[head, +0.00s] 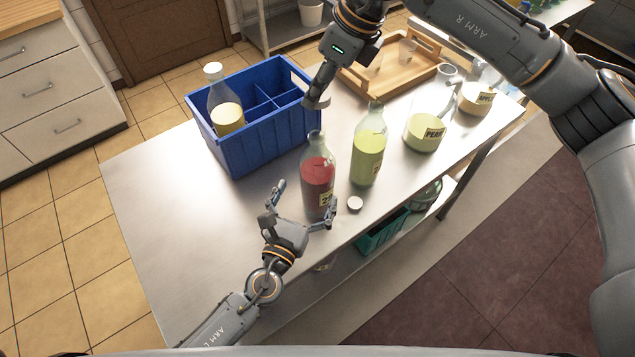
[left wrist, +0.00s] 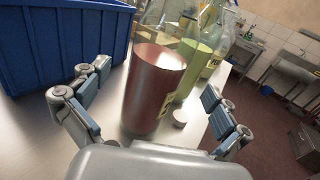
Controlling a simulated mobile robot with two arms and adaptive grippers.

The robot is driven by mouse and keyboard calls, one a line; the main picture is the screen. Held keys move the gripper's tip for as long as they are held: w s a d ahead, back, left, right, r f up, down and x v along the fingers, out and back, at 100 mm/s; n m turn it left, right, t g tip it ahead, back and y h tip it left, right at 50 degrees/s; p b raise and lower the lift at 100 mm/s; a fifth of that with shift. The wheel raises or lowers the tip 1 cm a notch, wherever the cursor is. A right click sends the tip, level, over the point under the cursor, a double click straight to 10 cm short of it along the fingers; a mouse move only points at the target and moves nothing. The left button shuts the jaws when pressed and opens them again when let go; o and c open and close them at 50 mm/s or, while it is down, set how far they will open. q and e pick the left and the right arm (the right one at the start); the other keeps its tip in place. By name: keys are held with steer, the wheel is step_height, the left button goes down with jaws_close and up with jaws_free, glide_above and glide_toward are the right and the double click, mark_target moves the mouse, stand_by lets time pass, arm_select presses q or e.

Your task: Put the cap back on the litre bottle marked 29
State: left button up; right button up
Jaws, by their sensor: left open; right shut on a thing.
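A clear bottle with red liquid (head: 318,172) stands upright and uncapped on the metal table; its yellow label appears to begin with 2, but I cannot read it fully. It also shows in the left wrist view (left wrist: 152,92). A white cap (head: 355,203) lies on the table to its right, also seen in the left wrist view (left wrist: 180,117). My left gripper (head: 304,204) is open, its fingers spread on either side of the red bottle's lower part. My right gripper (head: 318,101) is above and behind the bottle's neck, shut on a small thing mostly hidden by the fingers.
An uncapped bottle of yellow-green liquid (head: 368,152) stands close on the right. Farther right are two flasks of pale liquid (head: 425,130) (head: 474,98). A blue divided crate (head: 262,140) holds a white-capped bottle (head: 227,110). A wooden tray (head: 398,75) lies behind. The table's left part is clear.

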mark_target(318, 108)
arm_select(q)
steer(key=x, duration=0.6)
steer(key=shift+w, duration=0.15)
steer(key=c, duration=1.7)
steer(key=shift+c, duration=0.2)
arm_select(e)
steer(key=shift+w+a+f, duration=0.1)
steer(key=shift+w+f, duration=0.05)
steer(key=shift+f, duration=2.3)
steer(key=shift+f, duration=0.1)
steer(key=shift+f, duration=0.8)
steer(key=shift+f, duration=0.55)
